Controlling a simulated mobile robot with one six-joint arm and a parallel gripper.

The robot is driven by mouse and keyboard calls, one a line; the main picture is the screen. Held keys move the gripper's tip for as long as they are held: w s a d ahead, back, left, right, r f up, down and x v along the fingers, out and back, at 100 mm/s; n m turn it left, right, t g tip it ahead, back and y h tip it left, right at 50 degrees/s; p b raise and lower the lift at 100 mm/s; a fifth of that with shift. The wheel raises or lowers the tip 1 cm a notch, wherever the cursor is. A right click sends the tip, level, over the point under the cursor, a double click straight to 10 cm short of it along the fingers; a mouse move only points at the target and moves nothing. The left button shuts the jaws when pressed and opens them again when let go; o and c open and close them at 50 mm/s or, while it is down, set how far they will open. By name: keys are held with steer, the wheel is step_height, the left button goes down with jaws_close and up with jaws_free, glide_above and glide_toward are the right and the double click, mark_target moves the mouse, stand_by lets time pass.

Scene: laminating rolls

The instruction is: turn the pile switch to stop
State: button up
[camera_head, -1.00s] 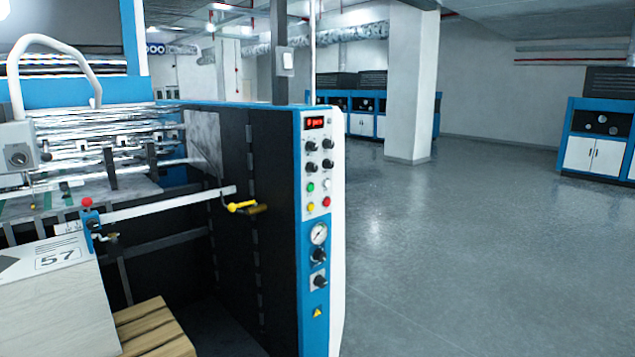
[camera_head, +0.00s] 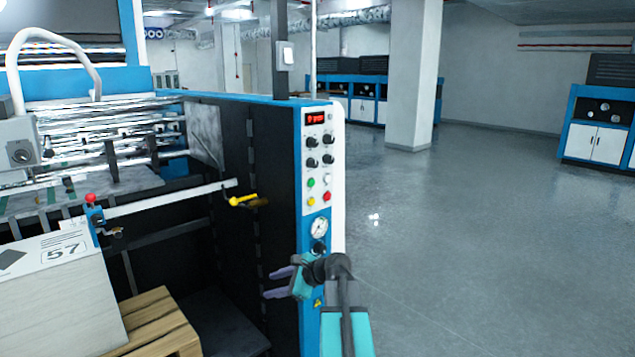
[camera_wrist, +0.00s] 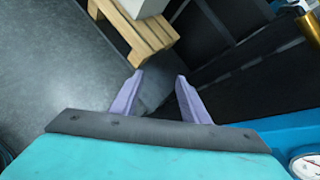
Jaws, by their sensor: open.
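The control panel (camera_head: 318,162) is on the narrow blue and white end face of the machine. It has a red display, several black rotary knobs (camera_head: 328,139), coloured buttons and a round gauge (camera_head: 319,228). I cannot read the labels, so I cannot tell which knob is the pile switch.
A yellow-handled lever (camera_head: 243,200) sticks out at the machine's side. A paper stack marked 57 (camera_head: 60,290) stands on a wooden pallet (camera_head: 160,322) at lower left, also in the wrist view (camera_wrist: 137,38). The grey floor (camera_head: 450,230) to the right is clear up to a white pillar (camera_head: 411,80).

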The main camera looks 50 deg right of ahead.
steer(key=s+d+r+m+t+h+p, duration=0.1)
steer(key=s+d+r+m, duration=0.1)
steer(key=d+r, duration=0.35)
steer(key=s+d+r+m+t, duration=0.1)
steer(key=s+d+r+t, duration=0.1)
steer(key=r, duration=0.6)
steer(key=s+d+r+m+t+h+p, duration=0.1)
steer(key=d+r+m, duration=0.1)
steer(key=d+r, duration=0.35)
steer(key=m+t+h+p, duration=0.1)
steer(key=m+t+h, duration=0.15)
steer(key=m, duration=0.25)
glide_toward(315, 144)
steer(key=s, duration=0.6)
steer(key=shift+w+f+t, duration=0.2)
steer(key=shift+w+t, duration=0.05)
steer(key=shift+w, duration=0.15)
steer(key=w+p, duration=0.1)
steer(key=w, duration=0.3)
steer(key=w+p, duration=0.1)
steer(key=w, duration=0.4)
steer(key=w+d+p, duration=0.1)
steer(key=w, duration=0.3)
steer(key=shift+w+p, duration=0.3)
steer(key=shift+a, duration=0.1)
